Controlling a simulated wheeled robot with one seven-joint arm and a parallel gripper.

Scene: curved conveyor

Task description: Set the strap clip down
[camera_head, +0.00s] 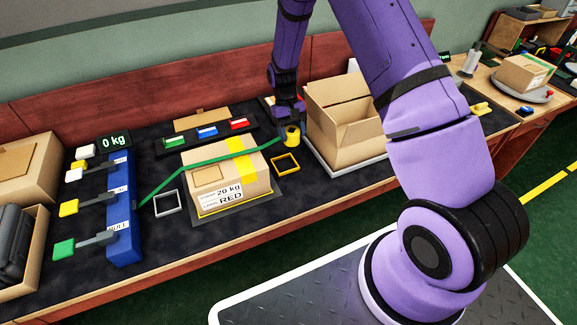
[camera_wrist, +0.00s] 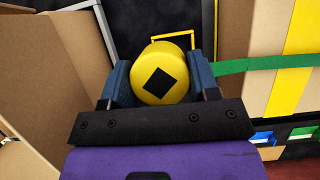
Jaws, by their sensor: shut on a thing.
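The strap clip is a yellow round piece (camera_head: 292,136) with a black diamond on its face. It also shows in the wrist view (camera_wrist: 157,86), between the two blue fingers. My gripper (camera_head: 289,112) is shut on it, to the right of the labelled box and above the table; the exact height is hard to tell. A green strap (camera_head: 180,175) runs from the blue rack (camera_head: 122,212) over the closed cardboard box (camera_head: 207,180) to the clip. A yellow square frame (camera_head: 285,164) lies on the table just in front of the clip, and also shows in the wrist view (camera_wrist: 184,34).
An open cardboard box (camera_head: 345,130) stands close to the right of my gripper. A grey square frame (camera_head: 167,203) lies left of the closed box. Behind are green, blue and red pieces on a dark holder (camera_head: 190,143).

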